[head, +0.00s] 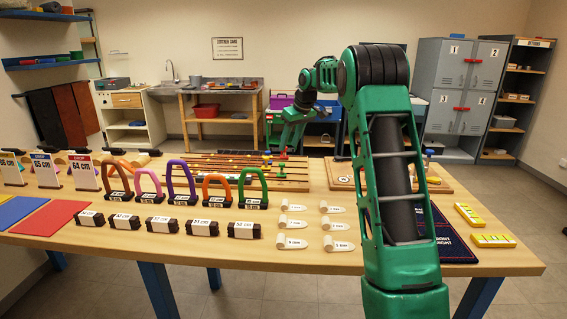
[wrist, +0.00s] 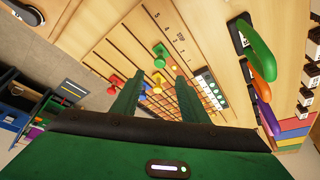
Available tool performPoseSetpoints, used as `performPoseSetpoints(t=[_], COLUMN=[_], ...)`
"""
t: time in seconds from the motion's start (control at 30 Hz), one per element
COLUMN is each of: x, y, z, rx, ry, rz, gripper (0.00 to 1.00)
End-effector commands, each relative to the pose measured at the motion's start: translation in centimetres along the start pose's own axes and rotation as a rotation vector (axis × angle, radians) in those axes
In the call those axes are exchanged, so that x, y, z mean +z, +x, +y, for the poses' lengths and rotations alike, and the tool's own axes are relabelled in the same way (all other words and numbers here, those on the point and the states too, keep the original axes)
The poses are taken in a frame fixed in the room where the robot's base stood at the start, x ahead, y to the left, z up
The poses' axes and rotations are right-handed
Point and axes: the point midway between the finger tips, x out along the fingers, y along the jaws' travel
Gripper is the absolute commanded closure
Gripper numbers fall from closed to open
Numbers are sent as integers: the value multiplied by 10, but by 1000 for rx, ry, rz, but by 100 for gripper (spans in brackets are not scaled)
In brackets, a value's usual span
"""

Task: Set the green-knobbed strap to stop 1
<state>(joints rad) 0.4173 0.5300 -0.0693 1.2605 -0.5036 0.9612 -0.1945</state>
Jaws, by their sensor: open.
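The strap board (head: 235,182) lies on the table, with several straps running side by side. The green knob (wrist: 159,60) shows in the wrist view just beyond my fingertips, between the two finger lines. My gripper (wrist: 162,72) is open and empty, with its fingers apart on either side of the knob's line; I cannot tell its height above the board. The stop numbers (wrist: 176,42) run along a board edge, small and tilted.
A red knob (wrist: 117,80), a yellow knob (wrist: 141,74) and a blue knob (wrist: 147,86) stand close by my left finger. White tags (head: 291,243) lie in front.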

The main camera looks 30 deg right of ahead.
Motion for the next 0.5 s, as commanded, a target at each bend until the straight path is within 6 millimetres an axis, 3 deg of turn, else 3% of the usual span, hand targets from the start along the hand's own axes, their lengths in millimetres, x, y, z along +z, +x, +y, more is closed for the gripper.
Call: performPoseSetpoints(t=[0.5], x=[2], y=[83], z=[1], rx=[0], ry=[3], rz=[-3], gripper=[60])
